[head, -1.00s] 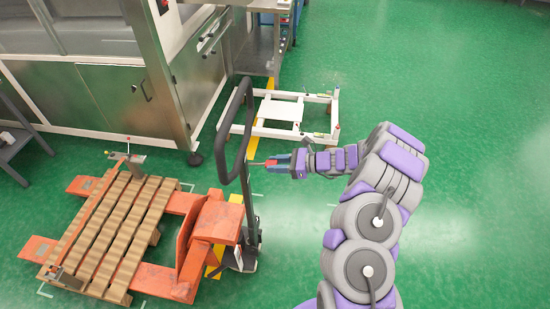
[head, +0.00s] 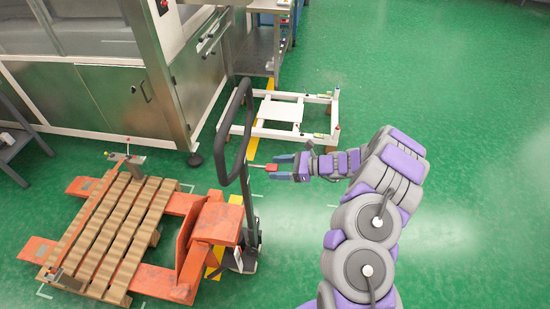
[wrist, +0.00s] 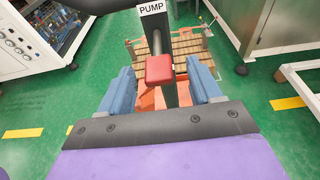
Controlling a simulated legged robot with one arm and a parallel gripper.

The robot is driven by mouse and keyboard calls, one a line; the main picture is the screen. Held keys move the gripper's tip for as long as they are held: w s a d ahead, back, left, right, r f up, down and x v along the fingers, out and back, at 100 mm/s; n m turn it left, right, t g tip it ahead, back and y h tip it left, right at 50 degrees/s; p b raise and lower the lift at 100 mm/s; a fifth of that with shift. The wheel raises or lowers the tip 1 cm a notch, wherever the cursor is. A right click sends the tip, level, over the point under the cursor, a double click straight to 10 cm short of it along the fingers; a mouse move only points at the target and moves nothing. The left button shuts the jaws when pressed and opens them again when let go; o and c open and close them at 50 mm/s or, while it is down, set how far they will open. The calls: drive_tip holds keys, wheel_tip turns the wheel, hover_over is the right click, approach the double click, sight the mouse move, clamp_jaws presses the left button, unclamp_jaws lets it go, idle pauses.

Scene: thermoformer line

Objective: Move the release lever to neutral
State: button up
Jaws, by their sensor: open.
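The release lever has a red knob (head: 271,167) on a thin rod, sticking out to the right from the dark handle (head: 238,135) of the orange pallet jack (head: 216,222). In the wrist view the red knob (wrist: 159,69) is in the middle, in front of the dark handle post. A white label reading PUMP (wrist: 152,8) sits just above it. My gripper (head: 281,167) is open, its two blue fingers apart. In the wrist view one finger is on each side of the knob, with gaps between; it grips nothing. Whether the knob sits fully between the fingertips is unclear.
A wooden pallet (head: 108,230) lies over the jack's forks at the left. A steel machine cabinet (head: 110,100) stands behind it. A low white frame cart (head: 290,113) is behind the handle. The green floor at the right is clear.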

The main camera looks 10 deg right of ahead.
drive_tip(key=p+v, duration=0.2)
drive_tip(key=v, duration=0.4)
drive_tip(key=shift+d, duration=0.2)
